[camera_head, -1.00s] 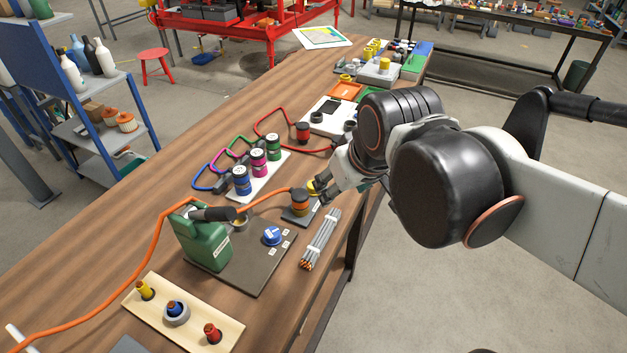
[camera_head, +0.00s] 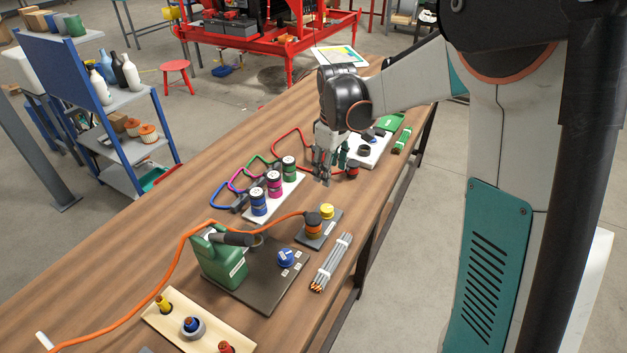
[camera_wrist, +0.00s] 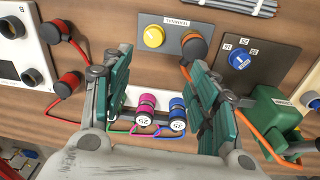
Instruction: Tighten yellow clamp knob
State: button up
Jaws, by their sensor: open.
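The yellow knob (camera_head: 327,212) sits on a grey plate (camera_head: 310,238) near the bench's front edge, beside an orange-and-black connector (camera_head: 313,224) with an orange cable. In the wrist view the yellow knob (camera_wrist: 154,36) shows face-on, beyond the fingertips and between the two fingers. My gripper (camera_head: 322,172) points down above the bench, farther back than the yellow knob and apart from it. In the wrist view my gripper (camera_wrist: 158,65) is open, with nothing between its teal-padded fingers.
A white block with blue, pink and green connectors (camera_head: 273,186) stands left of my gripper. A green pump unit (camera_head: 222,262) and a blue knob (camera_head: 286,257) are nearer. Grey rods (camera_head: 332,262) lie at the right edge.

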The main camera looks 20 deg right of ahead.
jog(key=n+g, duration=0.1)
send_near(327, 208)
notch_tip(327, 208, down, 9)
jog(key=b, duration=0.3)
jog(key=shift+b, duration=0.3)
jog(key=shift+c, duration=0.3)
jog(key=c, duration=1)
